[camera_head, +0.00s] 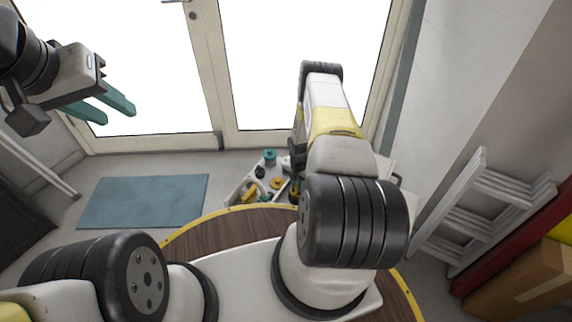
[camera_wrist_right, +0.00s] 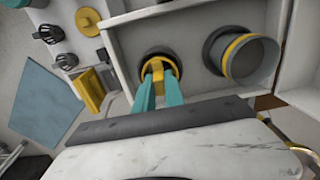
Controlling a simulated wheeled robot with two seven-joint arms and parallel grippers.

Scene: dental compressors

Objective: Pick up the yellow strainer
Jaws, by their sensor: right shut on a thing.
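In the right wrist view, the yellow strainer (camera_wrist_right: 159,67) shows as a yellow part set in a dark round rim, inside a pale tray compartment. My right gripper (camera_wrist_right: 158,80) has its teal fingertips shut on the yellow part. Its lower body is hidden in the compartment, so I cannot tell whether it is lifted. In the head view my right arm hides the right gripper and the strainer. My left gripper (camera_head: 118,108) is raised at the upper left, open and empty, far from the tray.
The pale tray (camera_wrist_right: 205,103) has walls close around the fingers. Yellow blocks (camera_wrist_right: 90,88), a yellow disc (camera_wrist_right: 88,21) and dark round parts (camera_wrist_right: 50,34) lie at left. A blue mat (camera_head: 145,201) covers floor.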

